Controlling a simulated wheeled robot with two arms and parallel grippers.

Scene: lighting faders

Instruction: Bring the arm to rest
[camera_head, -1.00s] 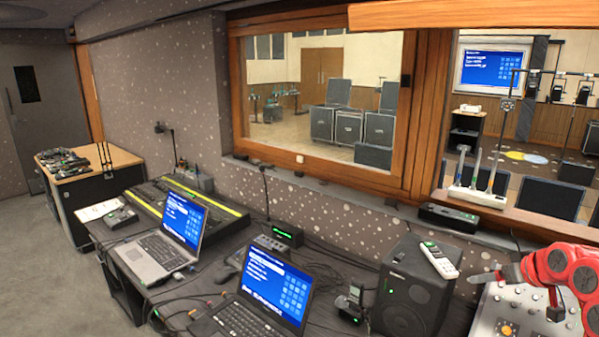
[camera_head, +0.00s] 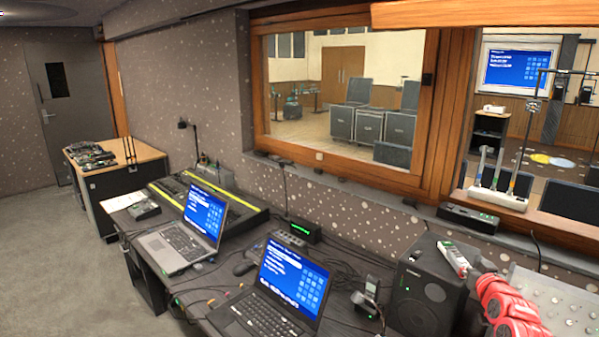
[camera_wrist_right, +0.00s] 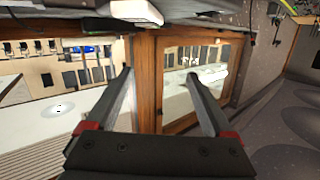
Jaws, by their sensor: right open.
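My right arm shows as red links at the lower right of the head view, in front of a light grey panel (camera_head: 560,300) with small knobs. The arm covers part of the panel, and I cannot make out the fingers in this view. In the right wrist view my right gripper (camera_wrist_right: 160,75) is open, its two dark fingers wide apart with nothing between them. Beyond the fingers are a wooden window frame (camera_wrist_right: 146,80) and the room behind it. My left gripper is in neither view.
A black speaker (camera_head: 425,295) with a white handset (camera_head: 453,258) on top stands left of the arm. Two open laptops (camera_head: 275,290) (camera_head: 190,228), a mixing console (camera_head: 225,208) and cables crowd the desk. A white charger (camera_head: 498,198) sits on the window ledge. Open floor (camera_head: 60,270) lies at left.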

